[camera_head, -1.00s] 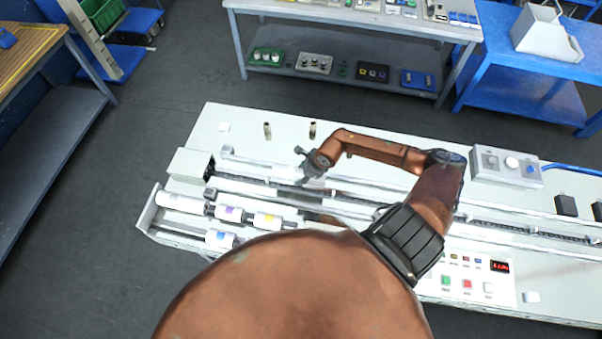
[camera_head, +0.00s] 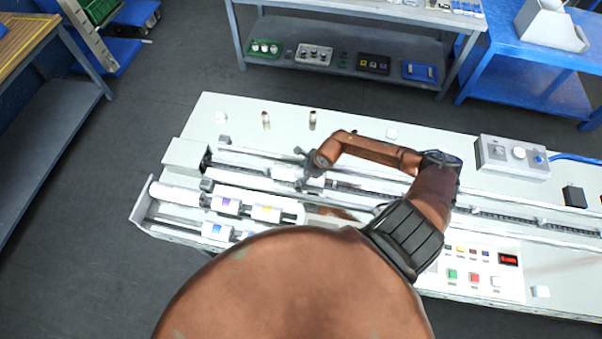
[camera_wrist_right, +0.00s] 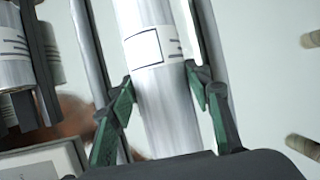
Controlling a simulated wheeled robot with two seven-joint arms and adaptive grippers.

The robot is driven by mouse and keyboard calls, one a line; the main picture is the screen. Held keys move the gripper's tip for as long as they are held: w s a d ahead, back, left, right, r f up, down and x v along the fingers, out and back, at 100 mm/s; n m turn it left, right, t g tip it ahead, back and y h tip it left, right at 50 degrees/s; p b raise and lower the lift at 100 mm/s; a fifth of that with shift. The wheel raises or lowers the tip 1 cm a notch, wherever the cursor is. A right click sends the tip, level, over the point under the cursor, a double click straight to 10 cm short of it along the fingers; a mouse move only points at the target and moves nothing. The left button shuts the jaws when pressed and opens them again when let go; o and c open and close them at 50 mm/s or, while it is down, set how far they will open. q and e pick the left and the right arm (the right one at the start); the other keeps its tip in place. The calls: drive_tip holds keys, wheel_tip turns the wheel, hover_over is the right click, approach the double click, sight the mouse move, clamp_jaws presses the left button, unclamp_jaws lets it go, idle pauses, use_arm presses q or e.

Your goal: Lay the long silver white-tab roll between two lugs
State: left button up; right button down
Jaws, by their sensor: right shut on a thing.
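My right gripper (camera_head: 311,172) is over the left half of the flow wrapper. In the right wrist view its green-padded fingers (camera_wrist_right: 162,98) are on both sides of a silver roll (camera_wrist_right: 168,118), shut on it. The roll has a white label with a dark outline and runs lengthwise away from the gripper. In the head view the roll (camera_head: 284,173) is partly hidden by the gripper, along the machine's rails. I cannot tell whether it touches the lugs. My left gripper is not in view.
Rolls with a purple tab (camera_head: 226,205), a yellow tab (camera_head: 266,213) and a blue tab (camera_head: 217,231) lie at the machine's front left. Two small posts (camera_head: 312,120) stand behind the rails. A grey control box (camera_head: 512,158) stands at the back right. My arm hides the front middle.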

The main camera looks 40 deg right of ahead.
drive_tip(key=shift+w+f+b, duration=0.1)
drive_tip(key=shift+f+b, duration=0.35)
drive_tip(key=shift+b, duration=0.05)
idle(0.4)
drive_tip(key=c, duration=0.9)
unclamp_jaws()
drive_tip(key=shift+c, duration=0.2)
drive_tip(key=shift+s+f, duration=0.1)
drive_tip(key=shift+s, duration=0.1)
drive_tip(key=v, duration=1.2)
drive_tip(key=shift+w, duration=0.15)
